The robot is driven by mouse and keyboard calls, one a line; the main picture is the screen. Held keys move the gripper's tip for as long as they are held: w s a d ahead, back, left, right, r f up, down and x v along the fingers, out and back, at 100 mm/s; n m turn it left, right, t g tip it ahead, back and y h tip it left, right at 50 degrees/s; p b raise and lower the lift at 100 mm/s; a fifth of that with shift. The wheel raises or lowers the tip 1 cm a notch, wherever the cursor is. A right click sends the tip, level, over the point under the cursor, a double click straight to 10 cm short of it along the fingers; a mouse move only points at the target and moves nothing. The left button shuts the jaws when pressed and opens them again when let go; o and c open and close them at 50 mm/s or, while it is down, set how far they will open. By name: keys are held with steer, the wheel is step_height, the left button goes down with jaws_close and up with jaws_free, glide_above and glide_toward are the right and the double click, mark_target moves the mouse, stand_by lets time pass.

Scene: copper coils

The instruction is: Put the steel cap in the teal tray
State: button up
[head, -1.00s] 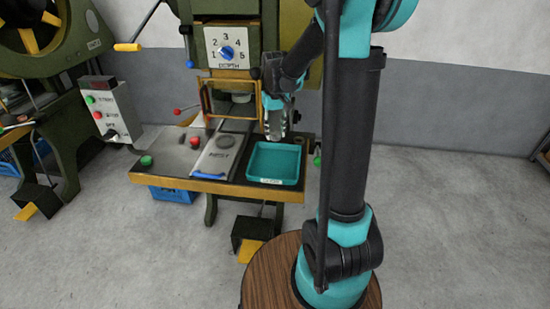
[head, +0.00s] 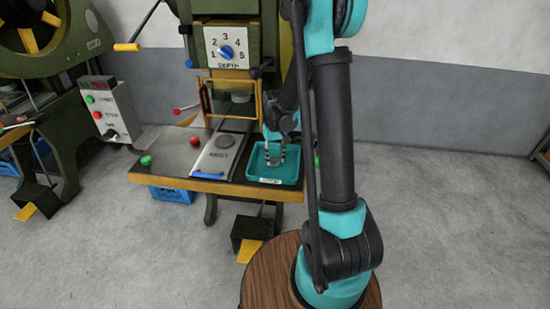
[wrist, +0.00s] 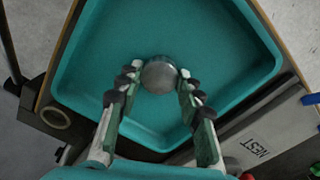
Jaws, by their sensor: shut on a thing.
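The steel cap (wrist: 159,75) is a round grey disc between my fingertips in the wrist view, over the floor of the teal tray. My gripper (wrist: 158,80) is shut on it. In the head view my gripper (head: 275,160) points down inside the outline of the teal tray (head: 290,181), at the right end of the press table. The tray (wrist: 82,70) fills most of the wrist view and holds no other thing that I can see. I cannot tell whether the cap touches the tray floor.
The nest plate (head: 208,160) with its blue handle lies left of the tray. A red button (head: 195,140) and a green button (head: 146,160) stand farther left. The yellow guard frame (head: 231,98) of the press is behind. A small ring (wrist: 55,117) lies beside the tray.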

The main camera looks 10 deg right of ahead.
mark_target(275, 160)
steer(key=shift+f, duration=0.15)
steer(key=o, duration=1.2)
steer(key=shift+c, duration=0.2)
step_height(275, 160, up, 12)
steer(key=s+d+f+m+t, duration=0.1)
steer(key=s+d+f+t, duration=0.1)
steer(key=s, duration=0.9)
steer(key=s+d+f+t, duration=0.2)
steer(key=s+d+f, duration=0.1)
steer(key=s, duration=0.8)
steer(key=shift+m, duration=0.4)
